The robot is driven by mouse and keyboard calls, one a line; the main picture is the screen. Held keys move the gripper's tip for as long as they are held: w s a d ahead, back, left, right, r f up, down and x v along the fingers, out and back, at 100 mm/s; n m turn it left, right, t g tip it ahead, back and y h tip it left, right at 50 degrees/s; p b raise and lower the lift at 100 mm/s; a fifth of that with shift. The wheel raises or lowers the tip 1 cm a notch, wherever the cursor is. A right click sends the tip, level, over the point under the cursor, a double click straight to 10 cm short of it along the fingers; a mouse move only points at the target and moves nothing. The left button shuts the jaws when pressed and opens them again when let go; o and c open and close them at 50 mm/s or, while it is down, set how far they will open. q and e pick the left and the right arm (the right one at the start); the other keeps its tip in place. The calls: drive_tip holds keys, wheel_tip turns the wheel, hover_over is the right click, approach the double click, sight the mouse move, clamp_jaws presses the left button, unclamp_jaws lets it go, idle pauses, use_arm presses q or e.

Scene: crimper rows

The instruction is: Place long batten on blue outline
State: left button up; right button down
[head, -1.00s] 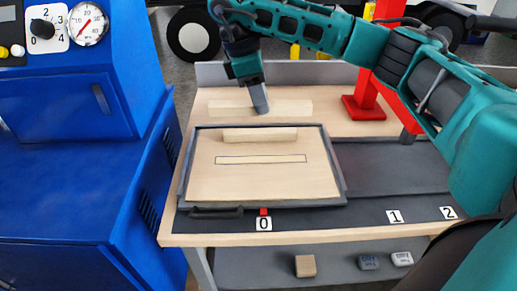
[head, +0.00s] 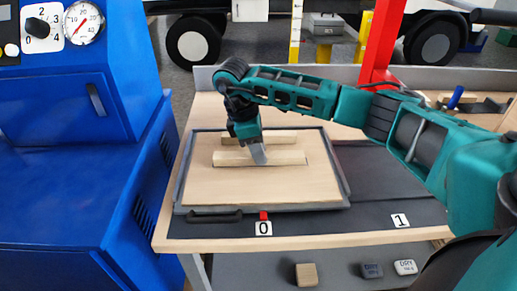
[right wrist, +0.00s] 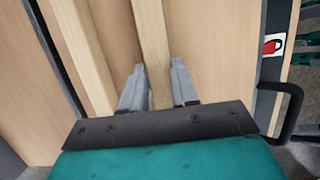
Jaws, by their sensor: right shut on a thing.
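The long batten (head: 288,158) is a pale wooden strip lying level over the middle of the tray board. My right gripper (head: 259,156) is shut on it near its middle, reaching down from above. The batten also shows between the fingers (right wrist: 160,85) in the right wrist view (right wrist: 152,35). The blue outline is hidden, with the batten over the place where it showed before. I cannot tell whether the batten touches the board. My left gripper is not in view.
A second batten (head: 284,138) lies just behind, parallel and apart. The grey-rimmed tray (head: 346,186) has a black handle (head: 214,217) at its front. A red post (head: 382,40) stands behind on the right. A blue cabinet (head: 75,200) is at left. The board's front is clear.

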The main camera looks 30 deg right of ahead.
sight(245, 154)
drive_tip(key=c, duration=0.9)
unclamp_jaws()
drive_tip(key=shift+o, duration=0.2)
drive_tip(key=p+v, duration=0.1)
drive_tip(key=v, duration=1.1)
drive_tip(key=shift+p, duration=0.4)
